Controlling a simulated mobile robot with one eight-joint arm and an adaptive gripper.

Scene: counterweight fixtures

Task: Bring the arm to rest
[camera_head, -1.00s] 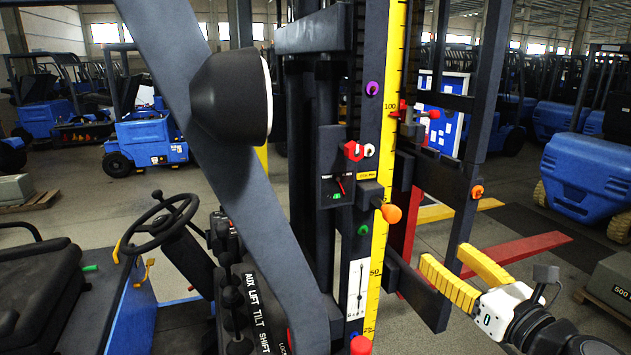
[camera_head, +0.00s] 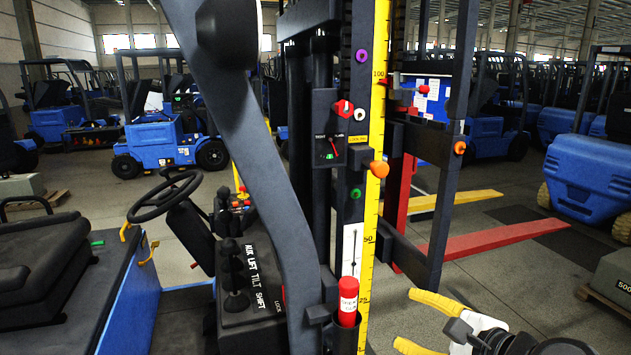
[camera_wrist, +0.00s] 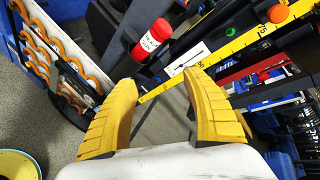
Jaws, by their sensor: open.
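My gripper (camera_head: 425,322) is at the lower right of the head view, with its yellow fingers spread apart and nothing between them. In the wrist view my gripper (camera_wrist: 160,95) also shows open and empty. Beyond the fingertips is the dark mast with a yellow scale (camera_head: 371,210). A red cylinder (camera_head: 348,300) with a white label stands in a dark holder at the mast's foot. The same red cylinder shows in the wrist view (camera_wrist: 152,40). My gripper is to the right of the cylinder and apart from it.
The mast carries an orange knob (camera_head: 379,169) and a red switch (camera_head: 343,108). A red fork (camera_head: 495,239) and a yellow fork (camera_head: 455,203) extend to the right. Lever controls (camera_head: 235,285) and a steering wheel (camera_head: 165,196) are at left. A grey weight block (camera_head: 614,272) is at far right.

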